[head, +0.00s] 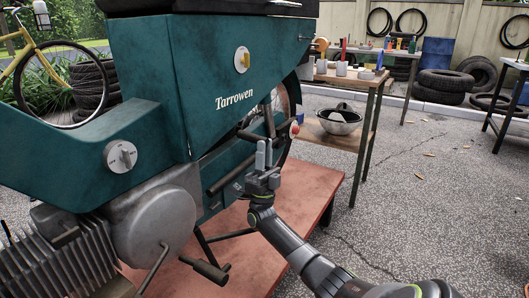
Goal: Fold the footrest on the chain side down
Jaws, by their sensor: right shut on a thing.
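The teal machine lettered "Tarrowen" (180,80) stands on a reddish platform. A dark bar, apparently the footrest (228,175), sticks out at a slant from its lower right side, and its upper end runs behind my right gripper. My right gripper (264,152) has its grey fingers pointing up and is shut at this bar; the exact contact is hidden by the fingers. Another dark upright bar (268,120) shows just above the fingertips. I cannot make out the chain. My left gripper is not in view.
The platform (285,205) has bare room around my right arm. A dark pedal-like bar (205,270) sticks out low at the front. A workbench (365,82) with a bowl (340,122) on its shelf stands behind.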

